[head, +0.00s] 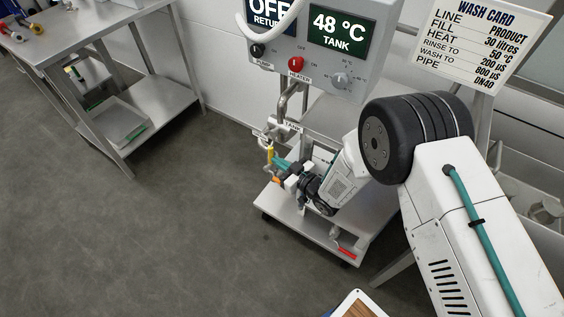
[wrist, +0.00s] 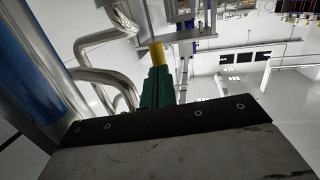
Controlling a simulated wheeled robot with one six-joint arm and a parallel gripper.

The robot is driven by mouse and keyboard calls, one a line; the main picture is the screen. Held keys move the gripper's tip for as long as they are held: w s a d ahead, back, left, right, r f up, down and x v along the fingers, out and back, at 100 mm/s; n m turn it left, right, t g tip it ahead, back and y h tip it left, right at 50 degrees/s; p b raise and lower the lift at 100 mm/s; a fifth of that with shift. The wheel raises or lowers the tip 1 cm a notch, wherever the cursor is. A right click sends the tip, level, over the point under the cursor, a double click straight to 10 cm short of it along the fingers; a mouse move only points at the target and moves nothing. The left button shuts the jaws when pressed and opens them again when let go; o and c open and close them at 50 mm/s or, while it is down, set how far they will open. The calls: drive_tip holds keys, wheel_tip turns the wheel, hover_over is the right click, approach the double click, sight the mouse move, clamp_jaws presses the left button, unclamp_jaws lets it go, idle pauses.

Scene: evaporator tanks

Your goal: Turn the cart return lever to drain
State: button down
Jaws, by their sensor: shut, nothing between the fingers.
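The cart (head: 283,215) carries a grey control box (head: 322,62) above its pipework. A lever with a yellow sleeve (head: 270,155) stands on the pipework, just left of a sign reading TANK (head: 292,127). A second small sign beside it is too small to read. My gripper (head: 276,162) has teal fingers, shut and empty, with their tips close to the yellow sleeve. In the wrist view the yellow sleeve (wrist: 157,52) shows directly beyond the teal fingertips (wrist: 157,72). I cannot tell whether they touch. My arm hides part of the cart.
The box screens read OFF RETURN and 48 °C TANK, above a red heater knob (head: 295,63). A wash card (head: 487,42) hangs at upper right. A steel table (head: 95,40) stands at left. Floor between table and cart is clear. Bent steel pipes (wrist: 100,80) run close by in the wrist view.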

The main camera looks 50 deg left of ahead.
drive_tip(key=d, duration=1.4)
drive_tip(key=shift+w, duration=0.35)
